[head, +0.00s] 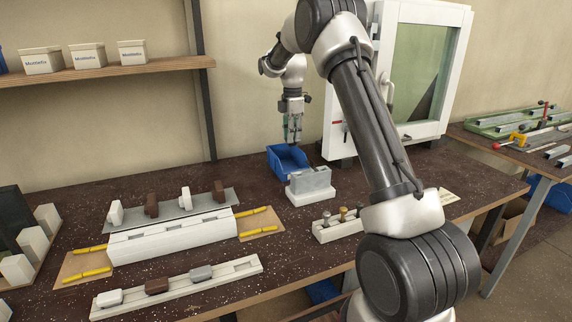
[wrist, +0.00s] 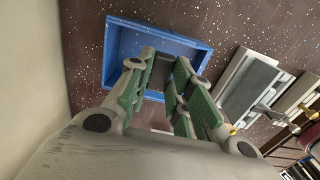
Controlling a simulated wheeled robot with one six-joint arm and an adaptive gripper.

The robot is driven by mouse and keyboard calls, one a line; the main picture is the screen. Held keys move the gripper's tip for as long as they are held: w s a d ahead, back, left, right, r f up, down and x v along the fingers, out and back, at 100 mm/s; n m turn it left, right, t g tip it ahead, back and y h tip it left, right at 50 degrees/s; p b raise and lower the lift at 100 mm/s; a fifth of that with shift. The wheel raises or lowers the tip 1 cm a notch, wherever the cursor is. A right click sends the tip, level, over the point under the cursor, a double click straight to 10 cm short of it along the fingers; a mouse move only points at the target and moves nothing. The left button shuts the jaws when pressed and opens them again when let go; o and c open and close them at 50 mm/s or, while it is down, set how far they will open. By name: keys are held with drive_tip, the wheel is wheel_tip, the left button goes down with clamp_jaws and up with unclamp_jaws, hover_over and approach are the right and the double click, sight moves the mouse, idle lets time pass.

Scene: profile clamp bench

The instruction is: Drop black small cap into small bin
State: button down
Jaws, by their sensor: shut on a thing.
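The small blue bin (head: 280,165) stands on the dark speckled bench, and in the wrist view the bin (wrist: 124,42) lies beyond my fingertips. My gripper (head: 292,140) points down over the bin; its green-padded fingers also show in the wrist view (wrist: 162,72). The gripper is shut on a small dark piece, the black small cap (wrist: 161,72), seen between the fingertips against the bin. In the head view the cap is too small and hidden to make out. The cap appears above the bin; its exact height cannot be told.
A grey-and-white block fixture (head: 311,187) stands close to the bin's right front. A white-framed cabinet (head: 412,70) is behind to the right. A long white profile fixture (head: 172,238) and a small rack (head: 340,226) are nearer. Bench left of the bin is clear.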

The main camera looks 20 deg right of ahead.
drive_tip(key=shift+f, duration=1.45)
drive_tip(key=c, duration=1.2)
unclamp_jaws()
drive_tip(key=shift+r, duration=0.1)
wheel_tip(320, 180, up, 12)
